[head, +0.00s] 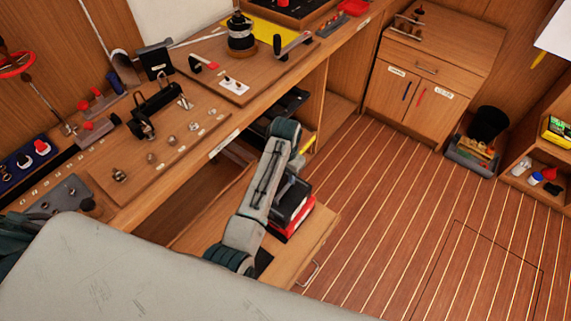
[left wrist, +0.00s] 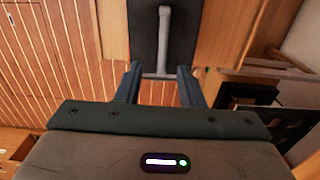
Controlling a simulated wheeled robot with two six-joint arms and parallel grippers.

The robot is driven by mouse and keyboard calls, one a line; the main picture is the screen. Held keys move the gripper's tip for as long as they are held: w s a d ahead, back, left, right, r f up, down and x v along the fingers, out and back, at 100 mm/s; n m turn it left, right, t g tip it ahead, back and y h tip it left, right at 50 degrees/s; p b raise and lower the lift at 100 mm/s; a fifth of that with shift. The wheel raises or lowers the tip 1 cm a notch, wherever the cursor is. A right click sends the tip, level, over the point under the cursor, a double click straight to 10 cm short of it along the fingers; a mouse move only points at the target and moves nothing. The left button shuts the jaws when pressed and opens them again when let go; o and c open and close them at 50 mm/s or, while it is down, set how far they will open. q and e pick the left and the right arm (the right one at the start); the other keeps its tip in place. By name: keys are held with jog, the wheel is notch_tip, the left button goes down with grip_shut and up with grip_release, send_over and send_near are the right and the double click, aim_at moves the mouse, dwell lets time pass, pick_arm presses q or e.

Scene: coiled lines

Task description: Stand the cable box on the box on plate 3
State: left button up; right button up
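A dark box with a grey bar handle (left wrist: 164,40) lies between and beyond the fingertips of my left gripper (left wrist: 159,72) in the left wrist view. The fingers are apart, one on each side of the handle, with gaps to it. In the head view a black box (head: 292,197) sits on a red box (head: 296,224) at the pulled-out wooden drawer or shelf, partly hidden by my left arm. It looks like the same dark box. My left fingertips cannot be made out clearly there. No plate number is readable. My right gripper is not in view.
The long wooden bench (head: 215,130) with mounted tools and a winch (head: 240,32) runs above the open compartment. A wooden cabinet (head: 430,75) stands at the back. A bin of items (head: 474,150) sits on the floor. The striped floor (head: 400,220) is mostly clear.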

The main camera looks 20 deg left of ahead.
pick_arm(q)
notch_tip(320, 180, up, 6)
jog(key=shift+b, duration=0.35)
dwell(0.4)
